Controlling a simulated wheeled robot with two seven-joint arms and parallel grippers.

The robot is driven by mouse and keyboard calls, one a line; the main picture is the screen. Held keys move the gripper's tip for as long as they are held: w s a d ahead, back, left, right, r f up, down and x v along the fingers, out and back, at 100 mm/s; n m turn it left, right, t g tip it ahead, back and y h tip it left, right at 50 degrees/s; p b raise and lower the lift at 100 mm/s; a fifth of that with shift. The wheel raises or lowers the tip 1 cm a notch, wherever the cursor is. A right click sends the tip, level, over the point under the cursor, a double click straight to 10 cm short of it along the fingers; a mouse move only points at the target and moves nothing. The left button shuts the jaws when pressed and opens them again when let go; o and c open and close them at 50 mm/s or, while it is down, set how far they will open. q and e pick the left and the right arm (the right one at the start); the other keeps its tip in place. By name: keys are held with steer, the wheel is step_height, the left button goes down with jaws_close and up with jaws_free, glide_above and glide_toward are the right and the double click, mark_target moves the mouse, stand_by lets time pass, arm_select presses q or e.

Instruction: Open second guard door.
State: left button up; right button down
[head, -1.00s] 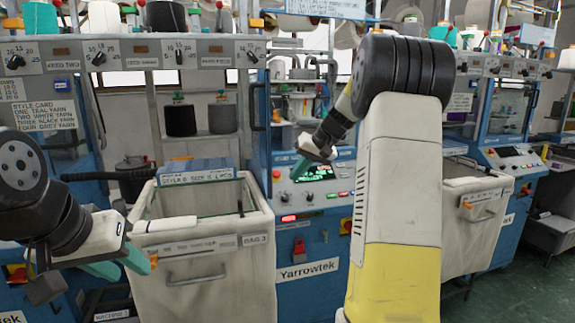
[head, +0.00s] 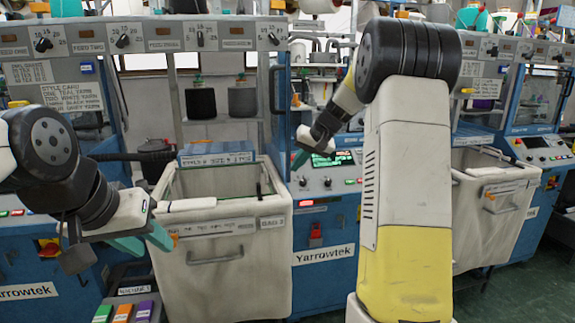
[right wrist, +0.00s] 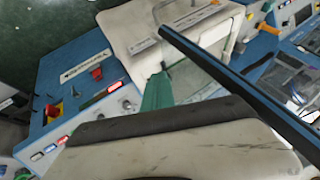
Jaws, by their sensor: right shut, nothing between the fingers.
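The middle machine's blue guard door (head: 279,105), with a dark upright handle (head: 272,89), stands nearly edge-on to the left of the machine's interior in the head view. It looks swung open, though my right arm hides part of the machine. A long dark bar with a blue edge (right wrist: 238,85) crosses the right wrist view; I cannot tell whether it is this door. My right gripper (head: 301,160) is shut and empty, in front of the machine's control panel (head: 330,183). A teal finger shows in the right wrist view (right wrist: 157,92). My left gripper (head: 142,243) is open and empty.
A white bin (head: 225,260) stands in front of the left-hand machine, close to my left gripper. Another bin (head: 500,225) stands to the right. The right-hand machine has a clear guard (head: 540,97). Colored blocks (head: 122,313) sit at the lower left.

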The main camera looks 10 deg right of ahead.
steer(key=w+a, duration=0.4)
steer(key=a, duration=0.6)
steer(key=w+a, duration=0.4)
steer(key=a, duration=0.7)
steer(key=shift+w, duration=0.25)
